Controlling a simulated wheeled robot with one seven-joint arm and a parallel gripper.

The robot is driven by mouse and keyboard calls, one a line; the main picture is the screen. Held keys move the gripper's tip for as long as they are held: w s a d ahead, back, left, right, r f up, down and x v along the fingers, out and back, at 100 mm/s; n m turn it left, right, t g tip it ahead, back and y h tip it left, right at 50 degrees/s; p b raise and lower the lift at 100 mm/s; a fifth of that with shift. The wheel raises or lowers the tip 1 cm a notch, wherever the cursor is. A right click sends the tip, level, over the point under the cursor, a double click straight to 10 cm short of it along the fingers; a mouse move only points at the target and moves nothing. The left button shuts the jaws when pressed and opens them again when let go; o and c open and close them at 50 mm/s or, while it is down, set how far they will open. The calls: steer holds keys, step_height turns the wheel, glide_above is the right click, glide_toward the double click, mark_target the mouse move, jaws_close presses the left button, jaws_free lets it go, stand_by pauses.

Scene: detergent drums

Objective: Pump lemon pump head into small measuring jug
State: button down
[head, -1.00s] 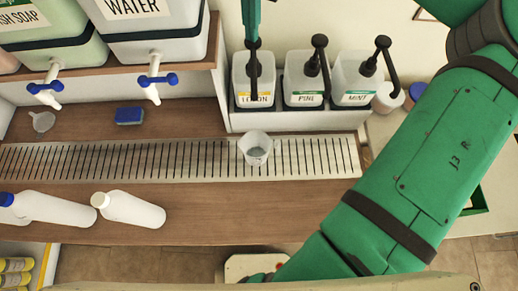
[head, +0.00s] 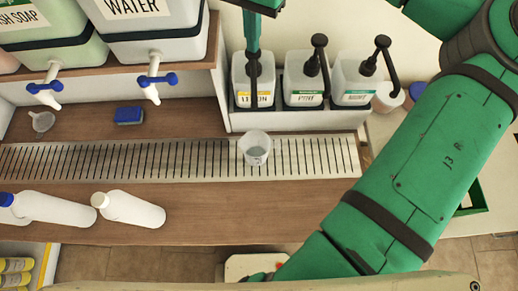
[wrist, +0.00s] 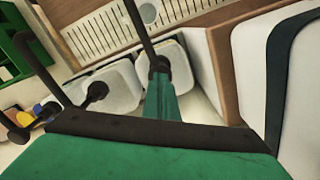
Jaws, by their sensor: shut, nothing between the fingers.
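The lemon pump head (head: 254,82) is black, on a clear-white drum with a yellow-edged label, leftmost of three. Its spout points toward the front. My gripper (head: 253,50) is shut and empty, pointing down with its green fingertips at the top of this pump head. In the wrist view the fingers (wrist: 161,98) meet the dark pump head (wrist: 158,66); exact contact is hard to tell. The small measuring jug (head: 256,148) stands upright on the slotted drip tray, in front of the lemon drum. It looks greyish inside; the wrist view also shows it (wrist: 148,13).
The pine (head: 304,82) and mint (head: 354,80) drums stand close on the right, with tall black pump heads. Water (head: 152,42) and dish soap drums with blue taps stand left. White bottles (head: 133,209) lie on the counter. A blue sponge (head: 129,116) lies behind the drip tray.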

steer(key=shift+r, duration=2.45)
steer(key=shift+f, duration=0.1)
steer(key=shift+f, duration=2.55)
steer(key=shift+r, duration=2.65)
steer(key=shift+f, duration=0.1)
